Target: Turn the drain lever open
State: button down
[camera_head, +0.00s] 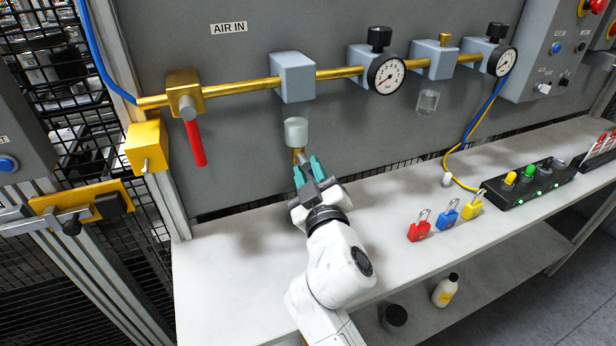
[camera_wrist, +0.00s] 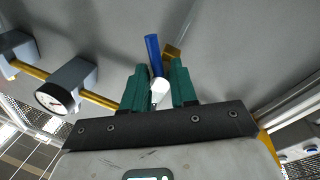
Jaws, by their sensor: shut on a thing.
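The drain lever shows in the wrist view as a blue bar (camera_wrist: 153,52) running down between my fingertips, beside a brass fitting (camera_wrist: 172,52). A small white piece (camera_wrist: 160,87) sits at its near end, between the fingers. My gripper (camera_head: 307,169), with teal fingers, is directly below the pale drain bowl (camera_head: 296,131) and its small brass outlet (camera_head: 298,154) in the head view. The fingers (camera_wrist: 159,88) are closed on the lever. In the head view the fingers hide the lever, so its angle there cannot be told.
A brass air pipe (camera_head: 337,73) with grey blocks and gauges (camera_head: 386,73) runs above my gripper. A red-handled valve (camera_head: 194,140) hangs to the left. Padlocks (camera_head: 419,226) and a button box (camera_head: 528,180) stand on the bench to the right. The bench (camera_head: 225,270) left of my arm is clear.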

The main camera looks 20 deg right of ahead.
jog(key=n+y+p, duration=0.1)
jog(key=n, duration=0.3)
jog(key=n+y+p, duration=0.1)
jog(key=n+p, duration=0.1)
jog(key=n, duration=0.2)
jog(key=d+r+n+t+y+p, duration=0.1)
jog(key=n, duration=0.4)
jog(key=shift+a+f+n+p, duration=0.1)
jog(key=shift+n+p, duration=0.2)
jog(key=c, duration=1.2)
grip_release()
